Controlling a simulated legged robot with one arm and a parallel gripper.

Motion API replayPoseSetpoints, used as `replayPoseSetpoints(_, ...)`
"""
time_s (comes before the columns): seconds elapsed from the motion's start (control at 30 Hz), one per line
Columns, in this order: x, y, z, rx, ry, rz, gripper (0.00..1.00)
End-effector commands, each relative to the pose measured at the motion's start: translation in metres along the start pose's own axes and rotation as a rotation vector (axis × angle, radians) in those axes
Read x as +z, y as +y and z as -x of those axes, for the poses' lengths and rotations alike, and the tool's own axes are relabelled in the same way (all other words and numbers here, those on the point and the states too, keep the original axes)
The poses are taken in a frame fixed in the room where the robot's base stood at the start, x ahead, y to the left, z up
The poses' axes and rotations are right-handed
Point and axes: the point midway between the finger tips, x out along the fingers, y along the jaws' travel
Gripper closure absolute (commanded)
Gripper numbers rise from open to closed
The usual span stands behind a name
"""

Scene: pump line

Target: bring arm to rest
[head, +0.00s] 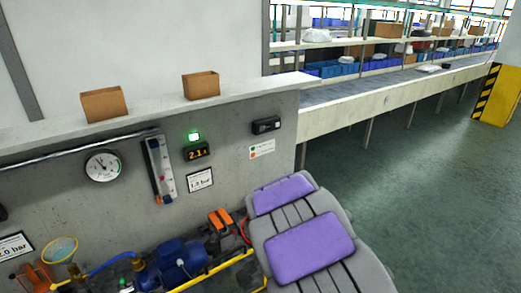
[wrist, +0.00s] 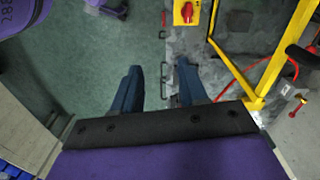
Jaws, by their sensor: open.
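My gripper (wrist: 158,70) shows in the wrist view, with two dark blue fingers spread apart. Nothing is between them except the green floor and the grey, stained edge of the pump line's base behind. In the head view the gripper is not seen; grey and purple parts of my own body fill the lower middle.
Yellow rails (wrist: 240,65) and a red rotary switch (wrist: 186,12) lie beyond the fingers. The head view shows a blue pump (head: 175,265), a gauge (head: 103,166), and two cardboard boxes (head: 104,104) on a ledge. Green floor (head: 430,190) is clear at right.

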Motion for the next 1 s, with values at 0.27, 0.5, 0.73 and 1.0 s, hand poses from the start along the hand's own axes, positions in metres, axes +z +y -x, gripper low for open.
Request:
replayPoseSetpoints(0.27,0.017,0.082,0.052,0.017,-0.031,0.189,0.57)
replayPoseSetpoints(0.5,0.048,0.151,0.079,0.023,-0.071,0.386,0.57)
replayPoseSetpoints(0.73,0.086,0.215,0.089,0.026,-0.107,0.599,0.57)
replayPoseSetpoints(1.0,0.119,0.265,0.089,0.036,-0.132,0.795,0.57)
